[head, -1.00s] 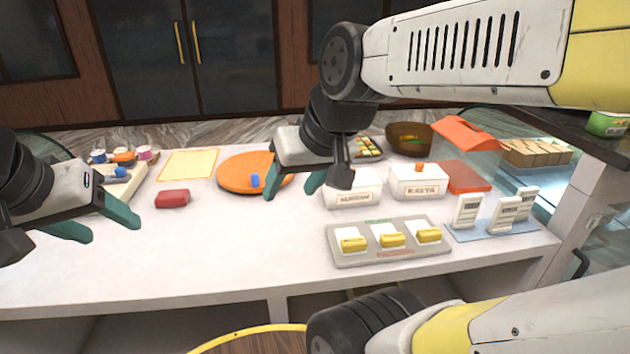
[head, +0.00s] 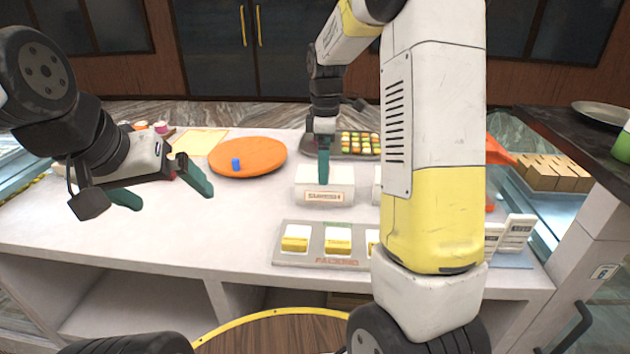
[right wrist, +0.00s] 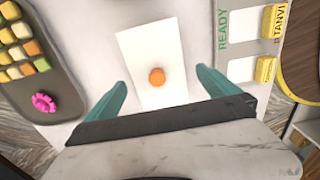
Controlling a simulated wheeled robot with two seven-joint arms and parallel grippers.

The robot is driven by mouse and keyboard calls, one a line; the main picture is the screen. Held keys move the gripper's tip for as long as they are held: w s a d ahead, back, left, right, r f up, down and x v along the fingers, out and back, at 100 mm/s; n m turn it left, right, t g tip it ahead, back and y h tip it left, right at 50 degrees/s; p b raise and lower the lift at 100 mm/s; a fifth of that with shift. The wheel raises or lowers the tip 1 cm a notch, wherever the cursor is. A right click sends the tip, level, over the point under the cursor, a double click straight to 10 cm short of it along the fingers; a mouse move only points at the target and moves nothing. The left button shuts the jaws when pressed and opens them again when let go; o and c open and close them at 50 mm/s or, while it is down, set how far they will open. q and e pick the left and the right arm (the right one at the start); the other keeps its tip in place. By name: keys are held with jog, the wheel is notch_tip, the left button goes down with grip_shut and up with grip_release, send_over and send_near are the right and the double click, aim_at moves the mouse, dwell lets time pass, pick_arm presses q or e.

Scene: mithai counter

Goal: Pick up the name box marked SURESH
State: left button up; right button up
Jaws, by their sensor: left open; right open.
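The name box (head: 338,178) is a white box on the counter, with a small blurred front label that appears to read SURESH. My right gripper (head: 323,178) points down at it and one teal finger overlaps it in the head view. In the right wrist view a white box top with an orange knob (right wrist: 157,77) lies between the spread teal fingers of my right gripper (right wrist: 163,84); I see no grip on it. The second name box (head: 377,184) is almost wholly hidden by my right arm. My left gripper (head: 168,187) is open and empty over the counter's left.
A grey tray (head: 280,246) with white and yellow blocks lies in front of the box. A tray of sweets (head: 358,157) stands behind it. An orange round board (head: 255,160) with a blue piece lies to the left. The front left counter is clear.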

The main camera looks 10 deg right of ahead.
jog(key=f, duration=0.7)
jog(key=shift+w+d+f, duration=0.15)
jog(key=shift+d+f, duration=0.05)
jog(key=shift+f, duration=0.05)
jog(key=c, duration=1.4)
jog(key=shift+c, duration=0.2)
jog(key=shift+r, duration=0.15)
